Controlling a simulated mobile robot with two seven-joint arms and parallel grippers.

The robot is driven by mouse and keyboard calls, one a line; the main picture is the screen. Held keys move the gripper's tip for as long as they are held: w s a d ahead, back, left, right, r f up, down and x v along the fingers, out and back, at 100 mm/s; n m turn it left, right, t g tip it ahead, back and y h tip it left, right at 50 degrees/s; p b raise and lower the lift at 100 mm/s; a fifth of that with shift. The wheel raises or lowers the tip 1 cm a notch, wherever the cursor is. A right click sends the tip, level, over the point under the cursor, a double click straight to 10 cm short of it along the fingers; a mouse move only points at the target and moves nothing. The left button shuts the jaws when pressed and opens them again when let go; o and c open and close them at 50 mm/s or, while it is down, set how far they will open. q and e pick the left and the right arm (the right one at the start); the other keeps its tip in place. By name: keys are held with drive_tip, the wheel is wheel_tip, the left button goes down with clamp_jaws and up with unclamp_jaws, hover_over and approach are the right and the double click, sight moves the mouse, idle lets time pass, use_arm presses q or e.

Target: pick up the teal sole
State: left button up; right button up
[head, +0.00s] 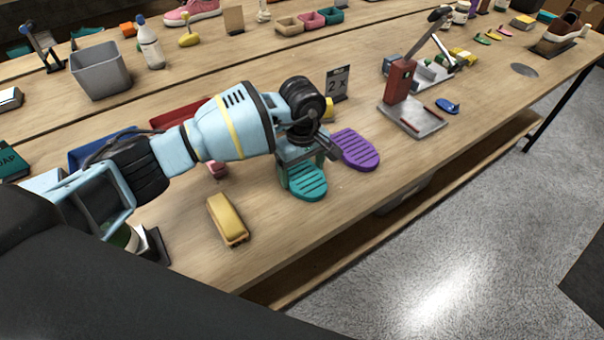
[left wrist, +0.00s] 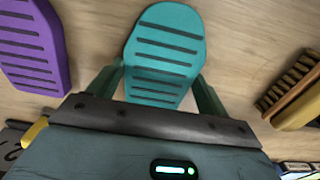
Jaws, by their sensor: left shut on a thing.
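The teal sole (head: 307,181) lies on the wooden table, with dark grooves across its top. It also shows in the left wrist view (left wrist: 165,45). My left gripper (head: 296,178) is over its rear end. In the left wrist view my left gripper's fingers (left wrist: 163,80) stand on both sides of the narrower part of the sole and are shut on it. The sole looks at or close to the table surface; I cannot tell whether it is lifted. My right gripper is in neither view.
A purple sole (head: 356,150) lies right beside the teal one. A yellow-topped brush (head: 227,219) lies to its left, near the front edge. A "2 x" card (head: 338,84) stands behind. A red and grey press (head: 408,105) stands to the right.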

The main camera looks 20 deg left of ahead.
sight(302, 173)
use_arm(q)
drive_tip(key=shift+r, duration=0.1)
drive_tip(key=shift+r, duration=0.45)
wheel_tip(302, 173, up, 2)
drive_tip(key=shift+r, duration=0.15)
drive_tip(key=s+d, duration=0.3)
drive_tip(key=s, duration=0.1)
drive_tip(key=s+d+r, duration=0.1)
drive_tip(key=s+d, duration=0.2)
drive_tip(key=s, duration=0.1)
drive_tip(key=s+d+b, duration=0.1)
drive_tip(key=s+d, duration=0.2)
drive_tip(key=s, duration=0.1)
drive_tip(key=shift+d+r, duration=0.15)
drive_tip(key=shift+r, duration=0.1)
drive_tip(key=shift+s+d+r, duration=0.1)
drive_tip(key=shift+s+d, duration=0.15)
drive_tip(key=shift+s, duration=0.05)
drive_tip(key=shift+s, duration=0.1)
